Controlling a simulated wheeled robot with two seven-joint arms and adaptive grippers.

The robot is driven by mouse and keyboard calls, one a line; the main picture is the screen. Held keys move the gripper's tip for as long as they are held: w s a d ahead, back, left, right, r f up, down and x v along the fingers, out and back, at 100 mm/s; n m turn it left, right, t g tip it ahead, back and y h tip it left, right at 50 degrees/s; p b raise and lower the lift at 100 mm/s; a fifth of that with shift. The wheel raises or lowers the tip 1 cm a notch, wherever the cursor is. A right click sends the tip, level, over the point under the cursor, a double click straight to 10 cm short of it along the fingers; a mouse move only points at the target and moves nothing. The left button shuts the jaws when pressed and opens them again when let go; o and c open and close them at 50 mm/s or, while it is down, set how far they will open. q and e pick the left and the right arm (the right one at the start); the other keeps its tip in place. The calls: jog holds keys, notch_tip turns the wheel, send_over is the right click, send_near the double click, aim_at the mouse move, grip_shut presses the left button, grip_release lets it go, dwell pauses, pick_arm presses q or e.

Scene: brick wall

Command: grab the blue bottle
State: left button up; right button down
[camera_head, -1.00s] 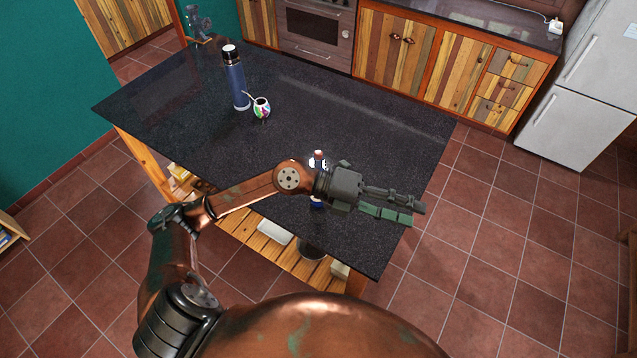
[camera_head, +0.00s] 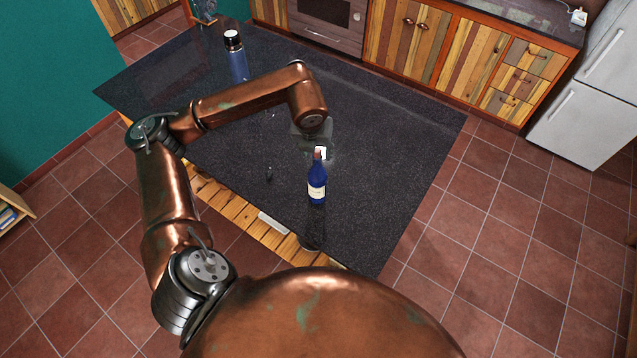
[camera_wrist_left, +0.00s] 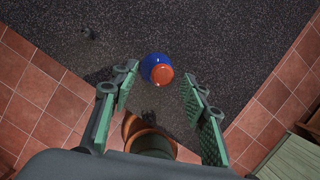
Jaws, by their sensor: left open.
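The blue bottle (camera_head: 316,190), with a red top and a white label, stands upright on the dark table. In the left wrist view I see the bottle (camera_wrist_left: 155,67) from above, its round red top facing the camera. My left gripper (camera_head: 313,145) is behind the bottle's top in the head view and is partly hidden by its own wrist. In the wrist view the two fingers of my left gripper (camera_wrist_left: 160,82) are apart, with the bottle showing in the gap near the tips. No touch is visible. My right gripper is not in view.
The dark table (camera_head: 400,140) has free room to the right of the bottle. A tall blue flask (camera_head: 237,62) stands at the back left, partly behind my left arm. A small dark thing (camera_head: 269,174) lies left of the bottle. The table's front edge is near the bottle.

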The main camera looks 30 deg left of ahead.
pick_arm(q)
jog(key=p+x, duration=0.1)
jog(key=x, duration=0.2)
jog(key=shift+f, duration=0.25)
jog(key=shift+w+f, duration=0.1)
jog(key=shift+f, duration=0.15)
jog(key=c, duration=0.9)
grip_shut()
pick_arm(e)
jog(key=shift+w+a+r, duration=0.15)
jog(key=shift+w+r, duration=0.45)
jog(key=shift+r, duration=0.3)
pick_arm(q)
jog(key=shift+r, duration=0.1)
